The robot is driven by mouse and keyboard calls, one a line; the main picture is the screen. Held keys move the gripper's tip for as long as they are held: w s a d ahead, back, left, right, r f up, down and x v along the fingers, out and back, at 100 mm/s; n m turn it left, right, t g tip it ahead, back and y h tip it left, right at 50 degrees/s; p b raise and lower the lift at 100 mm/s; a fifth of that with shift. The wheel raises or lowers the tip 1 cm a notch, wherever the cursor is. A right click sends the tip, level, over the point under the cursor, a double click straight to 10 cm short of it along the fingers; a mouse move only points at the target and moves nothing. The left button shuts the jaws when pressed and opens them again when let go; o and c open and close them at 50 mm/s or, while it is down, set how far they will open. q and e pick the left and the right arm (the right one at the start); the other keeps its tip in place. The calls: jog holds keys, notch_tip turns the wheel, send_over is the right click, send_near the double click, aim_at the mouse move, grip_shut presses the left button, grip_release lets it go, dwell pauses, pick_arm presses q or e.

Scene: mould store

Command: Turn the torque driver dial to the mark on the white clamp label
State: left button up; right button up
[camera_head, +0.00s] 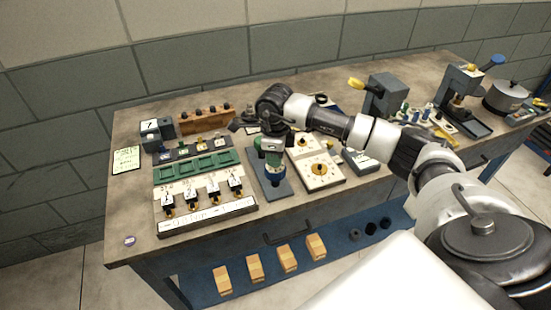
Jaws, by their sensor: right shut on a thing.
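My right gripper (271,141) reaches down from above at the middle of the bench. It is shut on a small upright tool with a green and white body (273,158), which looks like the torque driver. The tool stands over a grey-blue base plate (270,188). Its dial reading is too small to read, and the gripper hides part of its top. The label marks are not legible. My left gripper is not in view.
A cream dial panel (316,171) with a yellow knob sits just right of the tool. A green tray (197,166) and a wooden rack (205,120) are at left. Grey presses (382,95) and a pot (506,96) stand at right. The bench's front left is mostly clear.

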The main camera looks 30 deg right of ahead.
jog(key=shift+f+n+b, duration=0.1)
jog(key=shift+n+b, duration=0.55)
jog(key=shift+n, duration=0.35)
jog(key=shift+n+b, duration=0.45)
jog(key=shift+n, duration=0.65)
jog(key=n+b, duration=0.1)
jog(key=n, duration=0.1)
jog(key=shift+n+b, duration=0.35)
jog(key=shift+n, duration=0.65)
